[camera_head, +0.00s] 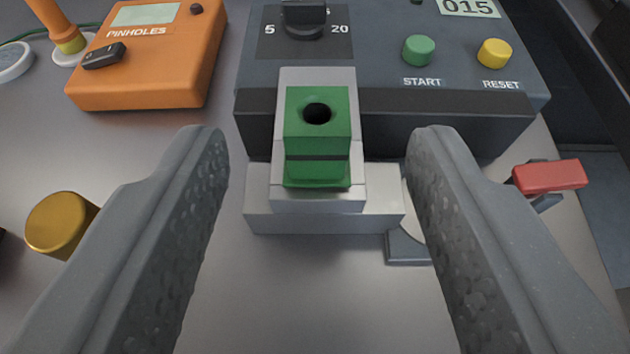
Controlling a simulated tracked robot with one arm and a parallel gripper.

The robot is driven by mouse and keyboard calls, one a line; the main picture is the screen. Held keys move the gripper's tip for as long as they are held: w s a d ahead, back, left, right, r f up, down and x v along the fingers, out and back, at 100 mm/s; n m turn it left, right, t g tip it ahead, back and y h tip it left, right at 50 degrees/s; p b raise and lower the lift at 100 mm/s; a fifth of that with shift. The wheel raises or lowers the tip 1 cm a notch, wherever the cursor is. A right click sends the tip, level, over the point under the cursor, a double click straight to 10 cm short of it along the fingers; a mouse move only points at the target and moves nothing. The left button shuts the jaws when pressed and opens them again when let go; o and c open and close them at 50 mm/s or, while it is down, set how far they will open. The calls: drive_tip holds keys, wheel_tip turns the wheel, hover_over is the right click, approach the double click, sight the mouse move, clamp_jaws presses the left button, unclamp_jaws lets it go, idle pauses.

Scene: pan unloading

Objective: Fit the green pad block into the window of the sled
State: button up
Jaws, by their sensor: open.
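The green pad block (318,160) has a round dark hole in its top and a dark line across its front. It sits in the light grey sled (318,203), with grey sled frame showing around it at the back and sides. The block stands up above the frame; how deep it sits inside cannot be told. My gripper (320,145) is open, its two textured fingers apart to the left and right of the sled. Neither finger visibly touches the block or the sled.
A dark grey machine (380,70) with a knob, START and RESET buttons stands right behind the sled. An orange PINHOLES device (150,60) is at the upper left. A brass cylinder (60,225) is left of my gripper, a red-handled part (550,176) right. The grey surface in front is clear.

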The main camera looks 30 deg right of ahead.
drive_tip(key=v, duration=0.9)
drive_tip(key=shift+s+a, duration=0.1)
drive_tip(key=shift+a, duration=0.1)
